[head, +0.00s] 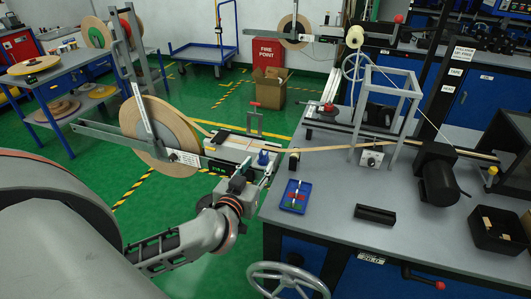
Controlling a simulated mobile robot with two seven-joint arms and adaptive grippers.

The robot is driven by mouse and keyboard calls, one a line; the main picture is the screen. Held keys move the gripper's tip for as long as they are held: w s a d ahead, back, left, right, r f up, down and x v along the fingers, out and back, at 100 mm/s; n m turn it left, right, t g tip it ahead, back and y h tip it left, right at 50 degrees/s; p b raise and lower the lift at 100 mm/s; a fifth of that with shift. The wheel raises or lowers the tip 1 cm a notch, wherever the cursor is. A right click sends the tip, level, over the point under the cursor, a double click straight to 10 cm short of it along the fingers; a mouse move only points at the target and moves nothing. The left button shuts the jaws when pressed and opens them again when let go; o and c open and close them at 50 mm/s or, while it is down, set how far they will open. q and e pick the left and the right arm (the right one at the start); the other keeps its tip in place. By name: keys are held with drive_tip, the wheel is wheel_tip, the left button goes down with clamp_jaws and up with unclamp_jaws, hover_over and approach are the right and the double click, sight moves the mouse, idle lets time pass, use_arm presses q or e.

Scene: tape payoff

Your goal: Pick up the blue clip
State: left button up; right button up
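A small blue piece (263,158), which looks like the blue clip, shows at the right end of the pale flat bed (232,147) beside the large tape reel (160,130). My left gripper (258,174) reaches in from the lower left and is just in front of this piece. Its fingers look spread apart. I see nothing clearly held between them, and I cannot tell whether they touch the blue piece. My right gripper is not in view.
A blue tray (286,205) with small red, green and white items sits at the bench's (335,225) left edge. A black block (375,215), a dark motor (438,182) and a black bin (497,242) stand farther right. Tape (330,147) runs across the bench.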

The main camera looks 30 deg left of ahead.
sight(262, 157)
use_arm(q)
drive_tip(key=x, duration=0.5)
drive_tip(key=b+x, duration=0.1)
drive_tip(key=x, duration=0.1)
drive_tip(key=shift+w+a+f, duration=0.1)
drive_tip(key=shift+w+a, duration=0.05)
drive_tip(key=shift+a, duration=0.25)
drive_tip(key=c, duration=1.1)
